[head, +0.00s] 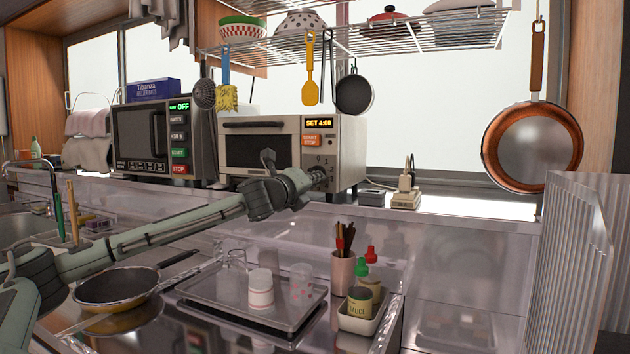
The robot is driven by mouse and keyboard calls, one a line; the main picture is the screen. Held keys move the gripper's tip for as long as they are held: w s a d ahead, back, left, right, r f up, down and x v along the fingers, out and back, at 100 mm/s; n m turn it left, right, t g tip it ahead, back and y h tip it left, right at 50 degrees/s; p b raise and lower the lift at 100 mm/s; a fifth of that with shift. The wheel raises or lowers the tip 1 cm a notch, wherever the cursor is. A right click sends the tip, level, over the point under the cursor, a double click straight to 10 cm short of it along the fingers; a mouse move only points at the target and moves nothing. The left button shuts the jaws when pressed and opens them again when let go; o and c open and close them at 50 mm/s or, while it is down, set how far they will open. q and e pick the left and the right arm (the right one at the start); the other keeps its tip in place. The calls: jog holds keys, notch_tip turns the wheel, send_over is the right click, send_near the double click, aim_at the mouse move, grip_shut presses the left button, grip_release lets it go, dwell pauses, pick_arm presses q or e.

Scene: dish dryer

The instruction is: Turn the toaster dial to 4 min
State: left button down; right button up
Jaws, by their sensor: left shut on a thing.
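The toaster (257,146) is a beige box with a dark window on its left and a control panel on its right side. Its display (319,123) reads "SET 4:00" in orange on black. An orange start/stop button (311,139) sits below the display. My left gripper (320,178) is at the lower right of the toaster's front, shut on the dial there. The gripper hides most of the dial. My left arm reaches in from the left across the counter. My right gripper is not in view.
A microwave (150,138) stands left of the toaster. Below my arm are a tray (215,292) with glasses, a pan (115,287), and a condiment caddy (358,322). Utensils hang from the wire rack (400,42). A copper pan (532,147) hangs at right.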

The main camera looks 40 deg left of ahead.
pick_arm(q)
jog(key=shift+a+r+m, duration=0.1)
jog(key=shift+a+m, duration=0.05)
jog(key=shift+m, duration=0.55)
jog(key=shift+s, duration=0.1)
jog(key=c, duration=1.6)
grip_release()
jog(key=v, duration=1.2)
